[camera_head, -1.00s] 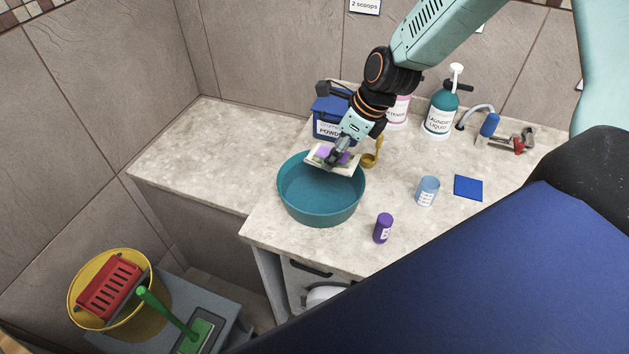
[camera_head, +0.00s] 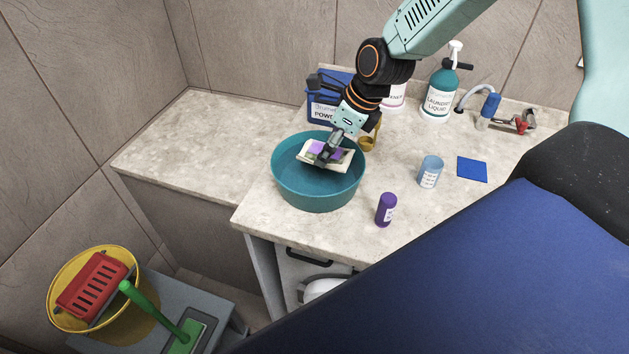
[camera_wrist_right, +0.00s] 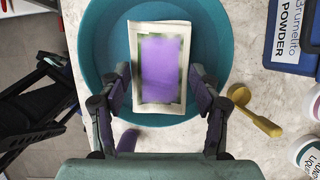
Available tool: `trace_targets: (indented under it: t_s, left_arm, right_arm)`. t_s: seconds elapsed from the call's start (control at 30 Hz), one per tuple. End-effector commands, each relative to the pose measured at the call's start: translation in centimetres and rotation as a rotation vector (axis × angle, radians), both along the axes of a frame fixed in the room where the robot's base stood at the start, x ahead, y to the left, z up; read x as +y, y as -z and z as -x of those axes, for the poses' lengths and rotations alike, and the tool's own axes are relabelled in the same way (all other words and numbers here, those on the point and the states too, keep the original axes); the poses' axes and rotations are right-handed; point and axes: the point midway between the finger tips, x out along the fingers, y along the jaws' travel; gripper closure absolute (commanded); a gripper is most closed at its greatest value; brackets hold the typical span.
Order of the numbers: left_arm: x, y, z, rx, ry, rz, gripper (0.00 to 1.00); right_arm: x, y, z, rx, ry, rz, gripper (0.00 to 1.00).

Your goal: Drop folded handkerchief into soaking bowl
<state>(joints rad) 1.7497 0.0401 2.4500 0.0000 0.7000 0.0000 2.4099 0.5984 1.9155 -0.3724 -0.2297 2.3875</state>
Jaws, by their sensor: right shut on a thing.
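The folded handkerchief (camera_head: 340,160) is a flat cream rectangle with a purple centre and a dark greenish border. My right gripper (camera_head: 325,159) is shut on it. In the wrist view, the fingers of the right gripper (camera_wrist_right: 159,80) lie along both long sides of the handkerchief (camera_wrist_right: 161,65). The soaking bowl (camera_head: 318,199) is round, teal and wide, near the counter's front left corner. The handkerchief is over the bowl's opening, towards its back right side; its exact height above the bottom cannot be told. The bowl (camera_wrist_right: 88,40) also shows beneath it in the wrist view. My left gripper is not in view.
A laundry liquid bottle (camera_head: 439,95) stands further back.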

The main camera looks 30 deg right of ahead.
Motion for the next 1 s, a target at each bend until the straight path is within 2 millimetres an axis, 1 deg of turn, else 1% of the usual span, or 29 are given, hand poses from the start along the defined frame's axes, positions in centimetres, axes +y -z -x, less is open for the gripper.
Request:
trace_targets:
  t_s: [0.03, 0.2, 0.53, 0.57, 0.87, 1.0]
  left_arm:
    - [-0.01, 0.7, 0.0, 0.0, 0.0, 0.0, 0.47]
    - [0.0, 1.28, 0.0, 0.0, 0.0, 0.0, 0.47]
    - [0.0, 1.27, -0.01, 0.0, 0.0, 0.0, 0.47]
    - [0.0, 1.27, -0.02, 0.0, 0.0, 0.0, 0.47]
    - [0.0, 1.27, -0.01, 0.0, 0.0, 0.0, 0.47]
    - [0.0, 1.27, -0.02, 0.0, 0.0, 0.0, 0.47]
  right_arm:
    - [-0.02, 0.53, -0.1, -0.001, 0.0, 0.0, 0.68]
    - [-0.02, 0.86, -0.24, -0.002, 0.001, 0.001, 0.68]
    - [-0.02, 0.81, -0.21, -0.001, 0.0, 0.0, 0.68]
    - [-0.02, 0.81, -0.21, -0.001, 0.0, 0.0, 0.36]
    - [-0.02, 0.83, -0.2, -0.001, 0.0, 0.0, 0.1]
    - [-0.02, 0.84, -0.19, -0.001, 0.0, 0.0, 0.1]
